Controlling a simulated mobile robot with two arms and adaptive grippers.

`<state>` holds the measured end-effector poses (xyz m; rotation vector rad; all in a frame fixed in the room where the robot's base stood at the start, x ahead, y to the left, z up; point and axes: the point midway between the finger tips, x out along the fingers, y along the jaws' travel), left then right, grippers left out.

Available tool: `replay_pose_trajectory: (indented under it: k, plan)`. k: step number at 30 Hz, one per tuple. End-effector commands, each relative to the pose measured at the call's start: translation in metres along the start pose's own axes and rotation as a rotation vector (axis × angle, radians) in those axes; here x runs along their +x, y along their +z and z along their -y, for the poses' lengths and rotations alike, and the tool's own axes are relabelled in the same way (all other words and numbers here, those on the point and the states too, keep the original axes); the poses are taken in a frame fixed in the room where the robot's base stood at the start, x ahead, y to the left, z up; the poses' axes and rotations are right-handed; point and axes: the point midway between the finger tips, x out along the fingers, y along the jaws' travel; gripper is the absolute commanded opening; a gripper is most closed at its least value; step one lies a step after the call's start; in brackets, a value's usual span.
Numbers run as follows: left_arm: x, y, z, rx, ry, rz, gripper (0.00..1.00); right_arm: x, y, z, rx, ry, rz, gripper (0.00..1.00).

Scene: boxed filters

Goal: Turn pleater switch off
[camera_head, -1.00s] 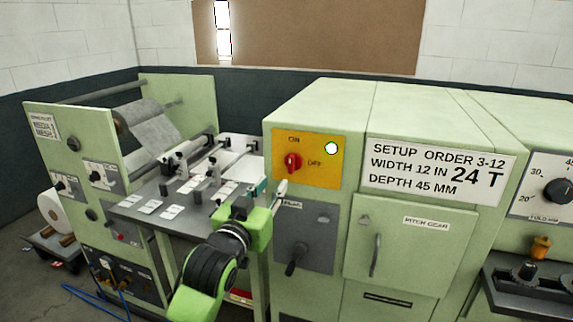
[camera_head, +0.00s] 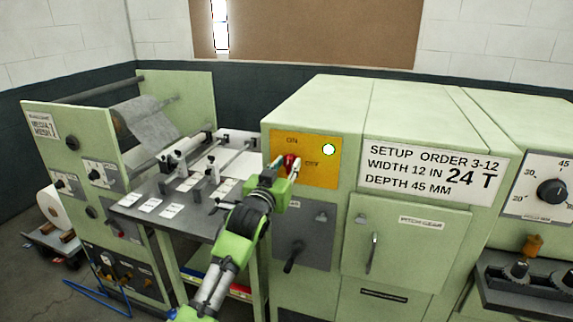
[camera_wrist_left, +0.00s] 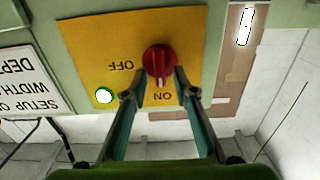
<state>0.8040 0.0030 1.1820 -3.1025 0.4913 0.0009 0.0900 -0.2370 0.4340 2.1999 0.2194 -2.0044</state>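The red rotary switch (camera_head: 290,160) sits on a yellow panel (camera_head: 324,174) marked ON and OFF. In the left wrist view, which is upside down, the red switch (camera_wrist_left: 157,60) has its white mark toward ON. My left gripper (camera_head: 287,169) is at the switch in the head view. In the left wrist view its fingers (camera_wrist_left: 160,82) are apart, one on each side of the knob. I cannot tell whether they touch it. A round lamp (camera_head: 328,149) on the panel glows white with a green rim. My right gripper is not in view.
Below the yellow panel is a grey panel with a black lever (camera_head: 293,258). A cabinet door (camera_head: 405,245) with a handle is to its right. A worktable (camera_head: 150,215) with rods and cards stands to the left, near my left arm.

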Motion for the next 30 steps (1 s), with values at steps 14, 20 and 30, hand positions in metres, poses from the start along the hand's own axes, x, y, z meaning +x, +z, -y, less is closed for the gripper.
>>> replay_pose_trajectory:
  k: [14,20,30]
  plan:
    - [0.0004,-0.0002,0.0001,0.000,0.000,0.000,0.00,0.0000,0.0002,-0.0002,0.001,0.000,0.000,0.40]
    - [0.0004,-0.0003,0.0000,0.010,0.000,0.000,0.00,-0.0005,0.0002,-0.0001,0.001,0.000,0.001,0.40]
    - [0.0006,-0.0008,-0.0014,0.164,0.000,0.000,0.00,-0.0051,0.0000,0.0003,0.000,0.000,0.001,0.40]
